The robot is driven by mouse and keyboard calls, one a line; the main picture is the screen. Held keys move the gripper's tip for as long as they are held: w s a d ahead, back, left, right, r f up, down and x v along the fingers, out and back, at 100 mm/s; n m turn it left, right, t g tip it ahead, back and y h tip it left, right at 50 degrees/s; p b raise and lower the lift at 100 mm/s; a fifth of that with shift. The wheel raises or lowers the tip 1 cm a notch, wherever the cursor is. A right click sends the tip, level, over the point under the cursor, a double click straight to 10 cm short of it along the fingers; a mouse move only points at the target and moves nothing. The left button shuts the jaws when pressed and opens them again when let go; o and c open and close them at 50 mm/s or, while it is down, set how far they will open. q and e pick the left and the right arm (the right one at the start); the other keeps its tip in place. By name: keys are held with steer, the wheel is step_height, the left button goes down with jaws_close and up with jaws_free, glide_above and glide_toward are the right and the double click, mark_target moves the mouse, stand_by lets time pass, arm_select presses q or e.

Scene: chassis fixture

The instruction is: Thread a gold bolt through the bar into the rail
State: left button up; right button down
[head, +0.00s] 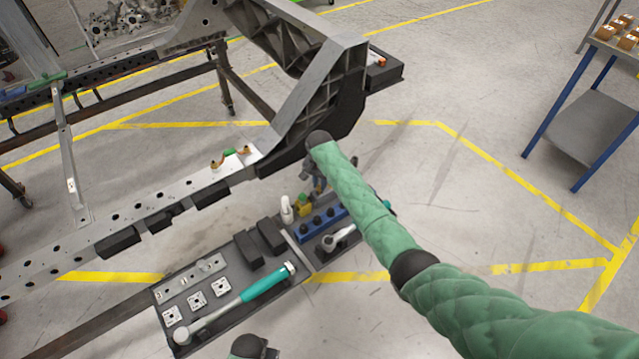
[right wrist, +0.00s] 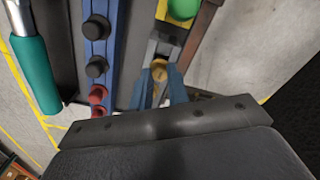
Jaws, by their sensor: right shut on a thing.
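My right gripper (right wrist: 161,82) is shut on a small gold piece that looks like the gold bolt (right wrist: 160,71), at a dark grey and yellow holder beside the blue rack. In the head view this gripper (head: 318,186) is partly hidden by its green-sleeved arm, near the rail's right end. The long silver rail (head: 150,205) has a row of holes. Two gold pieces (head: 216,163) stand on its bright right end, with a green piece (head: 230,153) between them. I cannot tell the bar apart from the rail there.
A dark tray (head: 225,257) holds square plates, black blocks and a teal-handled wrench (head: 240,300). The blue rack (head: 322,226) with black knobs and a ratchet lie right of it. The heavy chassis frame (head: 315,90) rises behind. A blue-legged cart (head: 580,120) stands far right; floor between is clear.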

mark_target(319, 186)
steer(key=shift+r+p, duration=1.45)
steer(key=shift+r, duration=0.25)
